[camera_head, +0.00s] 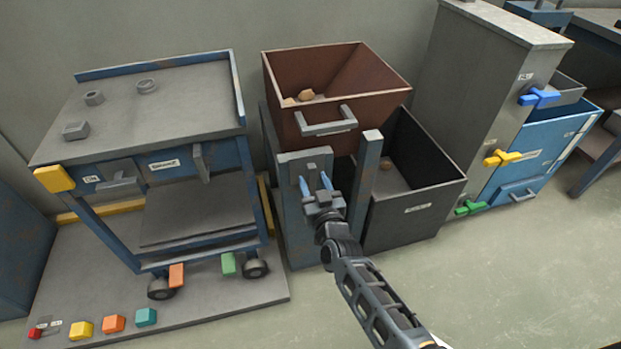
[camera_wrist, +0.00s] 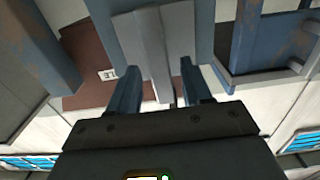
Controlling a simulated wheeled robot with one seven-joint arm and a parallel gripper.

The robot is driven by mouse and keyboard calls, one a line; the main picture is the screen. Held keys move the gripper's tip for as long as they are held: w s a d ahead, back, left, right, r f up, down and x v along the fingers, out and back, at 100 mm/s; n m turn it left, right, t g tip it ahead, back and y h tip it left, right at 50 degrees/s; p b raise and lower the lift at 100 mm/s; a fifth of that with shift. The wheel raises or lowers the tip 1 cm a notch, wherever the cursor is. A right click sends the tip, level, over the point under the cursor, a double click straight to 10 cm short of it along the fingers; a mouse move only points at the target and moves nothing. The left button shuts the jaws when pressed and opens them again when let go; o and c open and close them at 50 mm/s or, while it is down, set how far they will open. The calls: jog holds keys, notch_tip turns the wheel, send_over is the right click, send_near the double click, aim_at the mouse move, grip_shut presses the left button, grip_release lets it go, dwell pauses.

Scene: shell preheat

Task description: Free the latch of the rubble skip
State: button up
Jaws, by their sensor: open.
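The rubble skip (camera_head: 336,72) is a reddish-brown open bin with a few lumps inside and a grey handle (camera_head: 326,122) on its front. It sits on a blue-grey stand. A grey latch piece (camera_head: 311,164) is on the stand's front, below the skip. My gripper (camera_head: 315,183) is open in front of it, its two blue fingers pointing at the stand. In the wrist view, a grey bar (camera_wrist: 152,45) stands between the fingertips of my gripper (camera_wrist: 160,75); whether they touch it is unclear. The brown skip surface (camera_wrist: 95,62) shows at left.
A dark open bin (camera_head: 420,207) stands right of the stand. A wheeled blue cart (camera_head: 163,160) stands left on a grey platform with coloured blocks. A tall grey cabinet (camera_head: 490,85) with blue, yellow and green handles is at right. The floor at front right is clear.

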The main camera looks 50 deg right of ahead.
jog(key=shift+x, duration=1.2)
jog(key=shift+c, duration=0.3)
grip_shut()
